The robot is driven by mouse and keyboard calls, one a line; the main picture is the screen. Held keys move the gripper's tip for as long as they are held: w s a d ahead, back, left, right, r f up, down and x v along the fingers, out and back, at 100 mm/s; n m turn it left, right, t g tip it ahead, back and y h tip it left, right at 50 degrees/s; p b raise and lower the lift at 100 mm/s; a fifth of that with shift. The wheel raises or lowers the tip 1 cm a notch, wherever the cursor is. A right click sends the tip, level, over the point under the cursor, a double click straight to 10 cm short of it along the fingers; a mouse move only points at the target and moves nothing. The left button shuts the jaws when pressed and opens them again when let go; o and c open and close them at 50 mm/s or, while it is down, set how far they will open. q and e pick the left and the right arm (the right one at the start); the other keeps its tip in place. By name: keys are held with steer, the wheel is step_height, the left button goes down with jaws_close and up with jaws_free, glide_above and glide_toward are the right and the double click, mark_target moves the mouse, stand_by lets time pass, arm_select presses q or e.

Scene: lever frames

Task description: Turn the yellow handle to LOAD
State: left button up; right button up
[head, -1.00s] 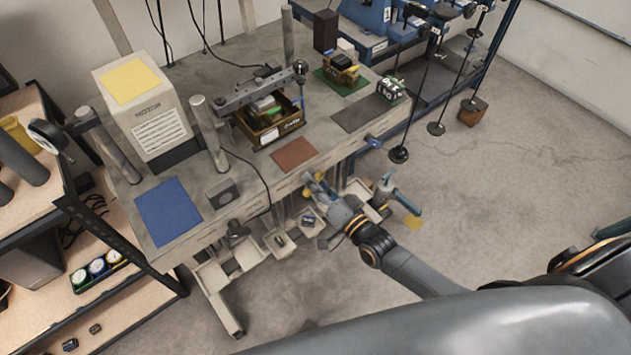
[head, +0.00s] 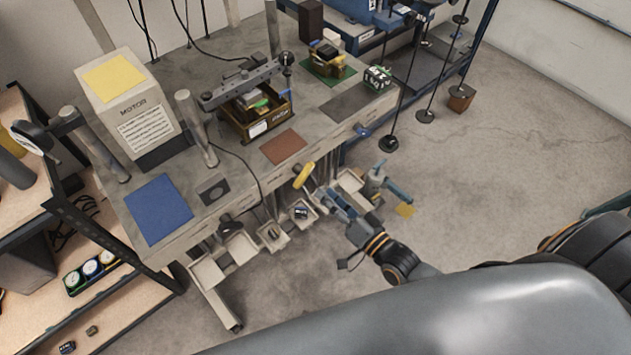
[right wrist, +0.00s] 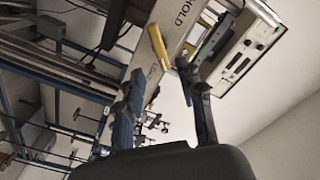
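The yellow handle (head: 303,175) is on the front edge of the grey workbench (head: 225,211), below the brown-red mat. It slants up to the right in the head view. In the right wrist view the yellow handle (right wrist: 158,47) is a slanted bar beside a pale panel lettered HOLD (right wrist: 187,17); no LOAD lettering is readable. My right gripper (head: 336,196) is just right of and below the handle in the head view, apart from it. In the right wrist view its two fingers (right wrist: 160,74) are spread with nothing between them. My left gripper is not in view.
Several small bins (head: 270,236) hang below the bench front. A wooden tray (head: 286,127) and the motor box (head: 130,105) stand on top.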

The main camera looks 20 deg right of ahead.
steer(key=shift+v, duration=1.6)
steer(key=s+d+f+n+g+h+b, duration=0.1)
steer(key=s+d+f+g+h, duration=0.15)
steer(key=f, duration=0.75)
steer(key=s+d+f+n+g+h, duration=0.1)
steer(key=s+f+n+g, duration=0.2)
steer(key=f, duration=0.7)
steer(key=s+d+f+g+h+b, duration=0.1)
steer(key=s+d+f+g, duration=0.3)
steer(key=f, duration=0.7)
steer(key=s+a+f+n+g, duration=0.1)
steer(key=s+f+g, duration=0.1)
steer(key=s+f, duration=0.2)
steer(key=s+a+f+n+g+h+b, duration=0.1)
steer(key=s+f, duration=0.3)
steer(key=s, duration=0.7)
steer(key=s+a+f+n+g, duration=0.1)
steer(key=s+f+g, duration=0.2)
steer(key=s+f, duration=0.2)
steer(key=shift+s+a+n+h, duration=0.25)
steer(key=shift+s+n+h, duration=0.1)
steer(key=shift+s, duration=0.8)
